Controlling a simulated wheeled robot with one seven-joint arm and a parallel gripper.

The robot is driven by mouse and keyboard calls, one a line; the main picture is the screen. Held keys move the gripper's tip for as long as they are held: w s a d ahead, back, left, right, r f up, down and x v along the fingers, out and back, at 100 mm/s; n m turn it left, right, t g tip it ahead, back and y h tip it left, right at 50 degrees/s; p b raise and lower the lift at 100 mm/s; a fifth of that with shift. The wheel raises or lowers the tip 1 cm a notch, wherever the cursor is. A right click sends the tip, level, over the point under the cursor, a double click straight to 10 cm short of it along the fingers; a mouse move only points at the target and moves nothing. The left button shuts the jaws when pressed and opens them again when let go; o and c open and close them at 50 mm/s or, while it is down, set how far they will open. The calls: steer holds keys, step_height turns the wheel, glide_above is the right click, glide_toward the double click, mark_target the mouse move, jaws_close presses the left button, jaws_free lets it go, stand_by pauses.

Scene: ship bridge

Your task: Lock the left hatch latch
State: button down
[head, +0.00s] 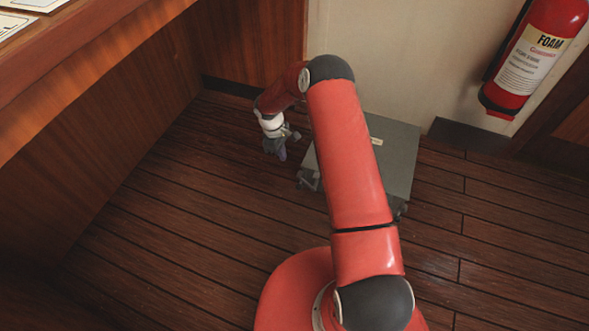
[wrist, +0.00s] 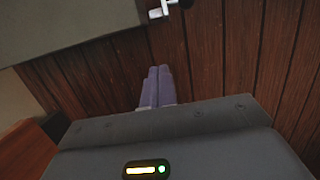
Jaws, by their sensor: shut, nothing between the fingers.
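The grey hatch (head: 398,155) lies on the wooden floor by the cream wall, partly hidden behind my red arm. The left hatch latch (head: 309,181) is a small grey metal piece at the hatch's front left corner. In the wrist view a pale latch (wrist: 162,10) shows at the top, at the edge of the grey hatch (wrist: 70,25). My gripper (head: 281,154) is to the left of the hatch, apart from the latch. In the wrist view its purple-grey fingers (wrist: 159,72) are together with nothing between them.
Another latch (head: 401,208) shows at the hatch's front right, partly behind my arm. A wooden desk (head: 90,65) runs along the left. A red fire extinguisher (head: 533,60) hangs on the wall at right. The plank floor (head: 170,235) at left is clear.

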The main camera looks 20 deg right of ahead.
step_height(320, 180, down, 10)
steer(key=s+d+b, duration=0.1)
steer(key=d, duration=0.1)
steer(key=shift+s+d+r+p, duration=0.1)
steer(key=shift+s+d+r, duration=0.2)
steer(key=shift+r, duration=0.25)
steer(key=shift+s+d+r+p, duration=0.15)
steer(key=shift+s+d+r, duration=0.1)
steer(key=shift+r, duration=0.3)
steer(key=shift+s+d+r+p, duration=0.1)
steer(key=shift+s+d+r, duration=0.2)
steer(key=shift+r, duration=0.25)
steer(key=shift+r, duration=0.1)
